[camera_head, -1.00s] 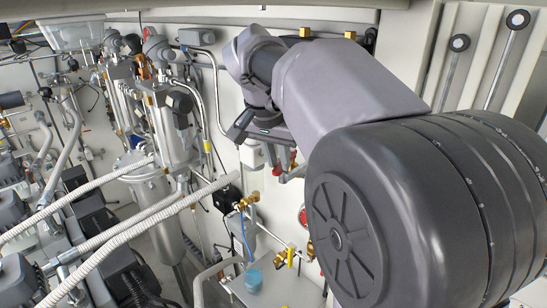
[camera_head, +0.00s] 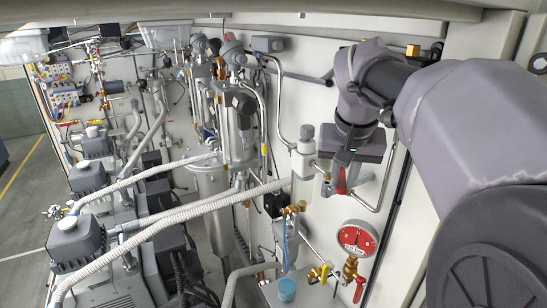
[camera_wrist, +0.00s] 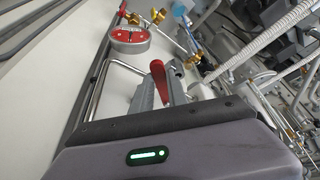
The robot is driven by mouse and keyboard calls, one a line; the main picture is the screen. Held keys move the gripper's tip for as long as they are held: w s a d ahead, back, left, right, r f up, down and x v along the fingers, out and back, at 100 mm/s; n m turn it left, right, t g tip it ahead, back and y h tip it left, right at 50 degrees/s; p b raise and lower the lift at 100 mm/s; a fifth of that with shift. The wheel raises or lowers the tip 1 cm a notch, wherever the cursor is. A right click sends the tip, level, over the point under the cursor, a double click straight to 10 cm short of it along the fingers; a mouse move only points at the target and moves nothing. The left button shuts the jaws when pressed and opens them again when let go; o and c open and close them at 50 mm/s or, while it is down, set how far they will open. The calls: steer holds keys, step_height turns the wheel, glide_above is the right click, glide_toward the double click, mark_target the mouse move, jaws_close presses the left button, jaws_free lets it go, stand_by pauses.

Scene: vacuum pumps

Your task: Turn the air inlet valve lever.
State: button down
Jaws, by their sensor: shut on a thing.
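A red valve lever (camera_wrist: 158,78) sits between the fingers of my gripper (camera_wrist: 157,92) in the wrist view. The jaws are shut on it, and its red end sticks out past the fingertips. In the head view the same red lever (camera_head: 341,181) shows below the dark gripper body, at my gripper (camera_head: 342,184) beside the white wall panel. The valve body behind the lever is mostly hidden by the gripper.
A red-faced round gauge (camera_head: 357,238) sits below my gripper, with brass fittings and another red lever (camera_head: 360,290) under it. A yellow handle (camera_head: 323,274) is near a blue cup (camera_head: 287,289). Metal pipes run close beside the gripper. Pumps and white hoses fill the left.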

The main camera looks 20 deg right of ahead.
steer(key=shift+f, duration=0.15)
steer(key=c, duration=1.6)
jaws_free()
steer(key=o, duration=0.3)
steer(key=shift+w+d, duration=0.2)
steer(key=shift+s, duration=0.1)
